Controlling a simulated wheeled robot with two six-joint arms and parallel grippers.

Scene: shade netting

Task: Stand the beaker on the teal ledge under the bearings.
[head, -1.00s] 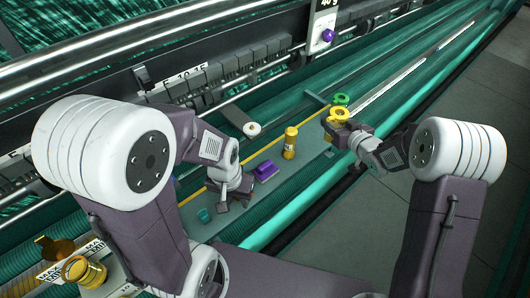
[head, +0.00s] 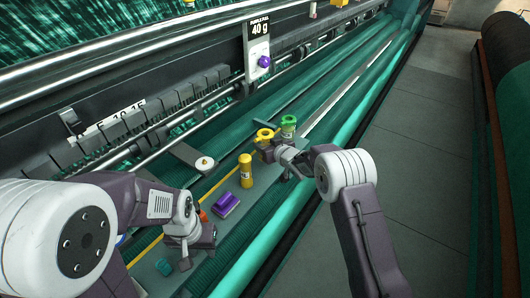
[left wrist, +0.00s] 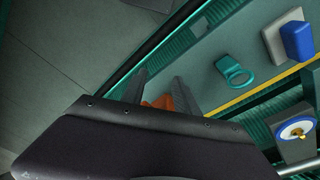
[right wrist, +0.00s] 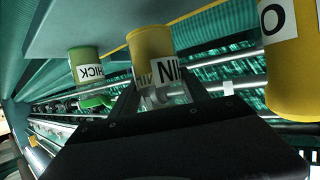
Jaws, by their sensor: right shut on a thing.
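The yellow beaker (head: 263,137) has a ring-shaped top in the head view, at my right gripper (head: 281,152). In the right wrist view the yellow beaker (right wrist: 151,45) carries a white label and my right gripper is shut on it. The grey-teal ledge (head: 203,242) runs along the machine, with a yellow line on its inner side. I cannot tell which machine parts are the bearings. My left gripper (left wrist: 162,92) is open over the ledge, with an orange thing (left wrist: 160,103) seen between its fingers; its tips are partly hidden in the head view.
A green beaker (head: 288,125) stands close beside the yellow one. A purple knob (head: 264,61) hangs under a sign. Grey floor lies right.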

